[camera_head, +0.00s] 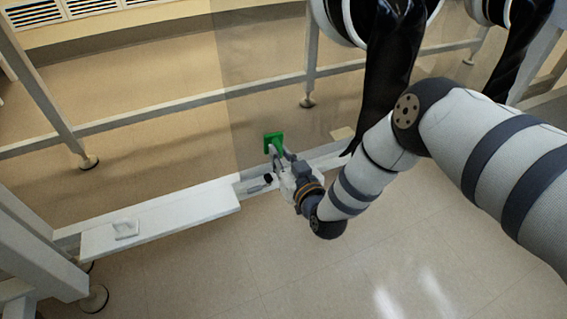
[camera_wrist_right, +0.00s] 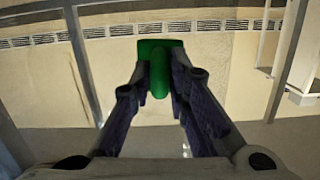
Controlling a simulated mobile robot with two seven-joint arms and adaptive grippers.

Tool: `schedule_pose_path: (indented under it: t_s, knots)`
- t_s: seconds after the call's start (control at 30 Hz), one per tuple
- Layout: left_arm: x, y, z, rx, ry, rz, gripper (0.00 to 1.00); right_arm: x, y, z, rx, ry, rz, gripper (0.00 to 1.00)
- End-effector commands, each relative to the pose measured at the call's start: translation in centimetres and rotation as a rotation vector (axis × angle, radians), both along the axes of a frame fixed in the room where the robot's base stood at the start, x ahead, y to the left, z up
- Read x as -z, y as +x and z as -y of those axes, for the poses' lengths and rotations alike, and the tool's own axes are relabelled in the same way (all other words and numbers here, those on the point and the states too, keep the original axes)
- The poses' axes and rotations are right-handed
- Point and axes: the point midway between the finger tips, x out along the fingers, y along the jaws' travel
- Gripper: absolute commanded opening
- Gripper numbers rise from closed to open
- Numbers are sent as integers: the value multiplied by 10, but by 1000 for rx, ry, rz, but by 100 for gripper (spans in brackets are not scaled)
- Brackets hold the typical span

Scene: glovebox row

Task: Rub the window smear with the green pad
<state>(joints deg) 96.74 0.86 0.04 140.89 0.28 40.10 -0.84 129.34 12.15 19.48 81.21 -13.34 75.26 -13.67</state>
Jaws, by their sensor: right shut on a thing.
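My right gripper (camera_head: 281,158) is shut on the handle of the green pad (camera_head: 273,138). In the right wrist view the green pad (camera_wrist_right: 160,45) sits upright between the fingertips (camera_wrist_right: 160,82), its flat head facing away from me. The pad is in front of the clear window pane (camera_head: 250,75), low down near its bottom rail. I cannot tell whether the pad touches the pane. I cannot make out the smear; the pad or arm may hide it. My left gripper is not in view.
Black gloves (camera_head: 385,70) hang from round ports at the upper right, close to my right arm. A white shelf (camera_head: 165,217) with a small pale item (camera_head: 125,229) is at the left. A small dark object (camera_head: 267,179) lies on the ledge by my gripper. Grey frame posts stand left.

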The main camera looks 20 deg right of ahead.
Motion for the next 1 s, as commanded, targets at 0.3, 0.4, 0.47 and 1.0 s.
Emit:
schedule_pose_path:
  t_s: [0.3, 0.4, 0.47, 1.0]
  knots:
    - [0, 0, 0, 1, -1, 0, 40, -1, 0, 0, 0, 0, 1, 0]
    - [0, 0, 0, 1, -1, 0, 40, -1, 0, 0, 0, 0, 1, 0]
    - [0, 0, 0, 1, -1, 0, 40, -1, 0, 0, 0, 0, 1, 0]
    - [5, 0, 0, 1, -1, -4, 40, 0, 11, -1, -1, -1, 1, 0]
